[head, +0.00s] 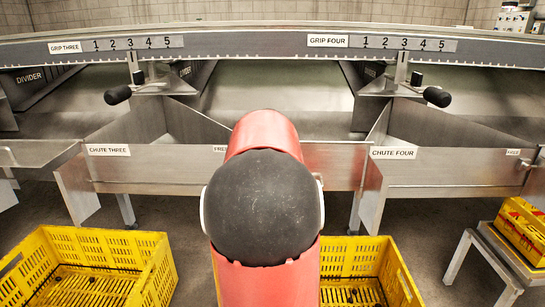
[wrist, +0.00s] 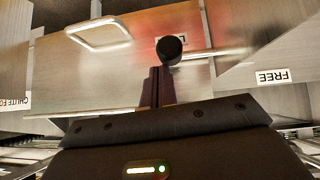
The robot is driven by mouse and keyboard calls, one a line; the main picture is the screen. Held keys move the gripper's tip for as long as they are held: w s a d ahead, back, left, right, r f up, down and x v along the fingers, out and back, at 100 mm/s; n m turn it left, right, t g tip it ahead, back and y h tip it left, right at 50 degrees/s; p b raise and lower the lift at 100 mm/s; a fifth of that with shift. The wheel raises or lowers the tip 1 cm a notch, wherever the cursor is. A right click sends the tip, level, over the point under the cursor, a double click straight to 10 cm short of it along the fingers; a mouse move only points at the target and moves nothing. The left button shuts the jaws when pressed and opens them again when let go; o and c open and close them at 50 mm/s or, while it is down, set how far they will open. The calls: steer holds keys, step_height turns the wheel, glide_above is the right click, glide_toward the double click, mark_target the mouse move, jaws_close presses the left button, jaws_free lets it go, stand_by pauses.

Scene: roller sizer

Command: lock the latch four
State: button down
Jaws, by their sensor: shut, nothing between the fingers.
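In the wrist view a latch shows as a round black knob (wrist: 171,50) on a thin metal rod (wrist: 212,53) running right. The knob partly covers a white label (wrist: 160,42) of which only an "L" reads. A "FREE" label (wrist: 272,77), upside down, is to the right. My gripper (wrist: 160,72) is shut and empty, its fingertips just below the knob in the picture; I cannot tell whether they touch. No number shows on this latch. In the head view my arm hides it, between a partly covered "FREE" label (head: 219,148) and the "CHUTE FOUR" label (head: 393,153).
A metal loop handle (wrist: 98,34) stands left of the knob. Steel chute walls (head: 405,178) and black grip knobs (head: 437,97) lie ahead.

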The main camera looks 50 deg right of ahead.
steer(key=shift+s+f, duration=0.15)
steer(key=shift+f, duration=0.3)
steer(key=s+a+r+p, duration=0.3)
steer(key=s+r, duration=0.3)
steer(key=r, duration=0.5)
steer(key=shift+s+a+r, duration=0.2)
steer(key=shift+s+a, duration=0.05)
steer(key=shift+s, duration=0.05)
stand_by(0.4)
